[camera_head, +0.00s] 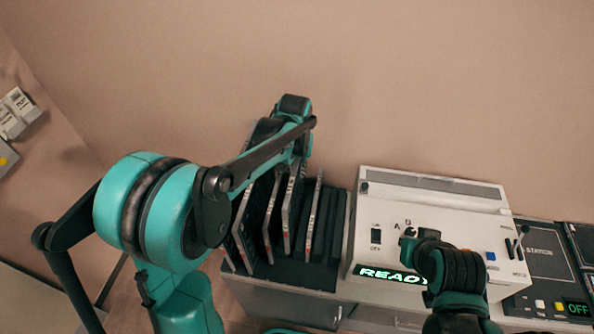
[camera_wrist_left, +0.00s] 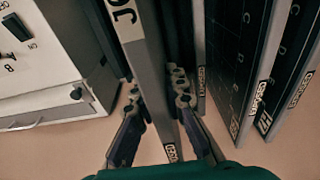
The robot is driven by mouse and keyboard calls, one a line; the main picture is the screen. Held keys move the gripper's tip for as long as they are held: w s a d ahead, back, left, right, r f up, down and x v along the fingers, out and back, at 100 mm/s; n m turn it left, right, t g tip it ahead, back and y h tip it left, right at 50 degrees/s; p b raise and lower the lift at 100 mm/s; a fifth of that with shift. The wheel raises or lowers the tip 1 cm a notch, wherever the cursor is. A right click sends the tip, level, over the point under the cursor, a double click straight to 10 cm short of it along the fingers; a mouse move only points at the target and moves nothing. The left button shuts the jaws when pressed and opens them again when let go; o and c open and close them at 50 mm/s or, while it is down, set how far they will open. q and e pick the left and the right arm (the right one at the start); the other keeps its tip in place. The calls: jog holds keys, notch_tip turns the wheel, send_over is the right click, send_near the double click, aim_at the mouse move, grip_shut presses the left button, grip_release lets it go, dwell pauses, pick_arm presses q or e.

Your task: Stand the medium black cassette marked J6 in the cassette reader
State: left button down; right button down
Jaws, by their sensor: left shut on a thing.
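The medium black cassette (camera_wrist_left: 146,75) has a grey edge and a label that reads J and what looks like 6. It stands among other cassettes in the rack. My left gripper (camera_wrist_left: 158,98) is shut on it, one finger on each side. In the head view my left gripper (camera_head: 297,166) is over the rack, partly hidden by my own arm. The white cassette reader (camera_head: 386,205) stands right of the rack, with a lit READY display. My right gripper (camera_head: 412,240) is over the reader's front; its jaws are not clear.
The dark rack (camera_head: 290,272) holds several upright cassettes close on both sides of the held one. A dark station panel (camera_head: 545,260) with an OFF display is right of the reader. The wall (camera_head: 430,90) is behind. Grey boxes (camera_head: 18,112) are at far left.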

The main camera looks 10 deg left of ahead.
pick_arm(q)
jog(key=shift+r+p, duration=2.2)
jog(key=shift+r, duration=1.3)
